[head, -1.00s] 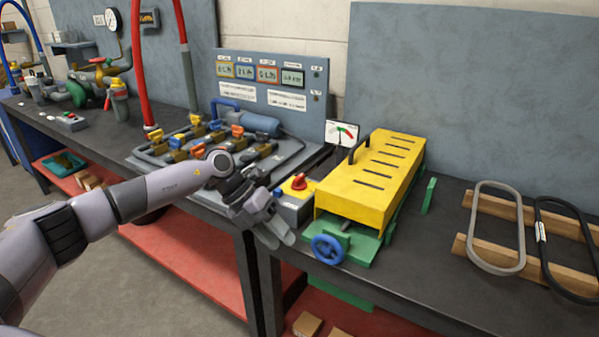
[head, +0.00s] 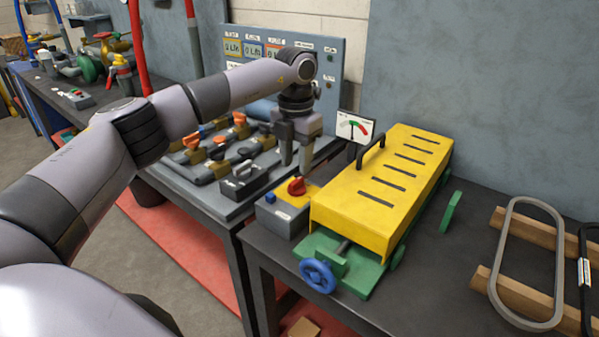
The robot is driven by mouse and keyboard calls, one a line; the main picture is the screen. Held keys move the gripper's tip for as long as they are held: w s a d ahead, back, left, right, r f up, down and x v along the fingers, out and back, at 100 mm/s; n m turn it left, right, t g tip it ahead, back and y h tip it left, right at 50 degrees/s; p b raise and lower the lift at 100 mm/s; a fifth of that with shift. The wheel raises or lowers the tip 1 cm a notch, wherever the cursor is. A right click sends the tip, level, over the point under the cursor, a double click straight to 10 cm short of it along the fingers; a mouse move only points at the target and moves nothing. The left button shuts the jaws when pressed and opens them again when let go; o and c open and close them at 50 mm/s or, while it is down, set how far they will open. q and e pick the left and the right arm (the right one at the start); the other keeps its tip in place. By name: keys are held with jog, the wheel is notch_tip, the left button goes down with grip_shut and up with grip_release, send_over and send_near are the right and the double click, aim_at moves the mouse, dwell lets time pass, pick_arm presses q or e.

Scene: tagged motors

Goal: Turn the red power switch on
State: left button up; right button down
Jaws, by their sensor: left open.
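The red power switch (head: 297,186) is a red knob on the yellow top of a small grey switch box (head: 276,218), left of the yellow motor cover. A small blue button (head: 270,197) is on the same box. My left gripper (head: 295,170) points down just above the red switch, its two fingers apart with nothing between them. Whether a fingertip touches the knob cannot be told. My right gripper is not in view.
The yellow cover (head: 385,190) with a black handle stands close right of the switch. A gauge (head: 354,128) stands behind. Valves (head: 205,155) crowd the left. A blue handwheel (head: 318,276) is in front. Belts (head: 525,260) lie on wooden bars at right.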

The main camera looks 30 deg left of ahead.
aim_at(296, 180)
pick_arm(q)
notch_tip(296, 180, down, 4)
jog(key=shift+r, duration=0.1)
jog(key=shift+f, duration=0.45)
grip_shut()
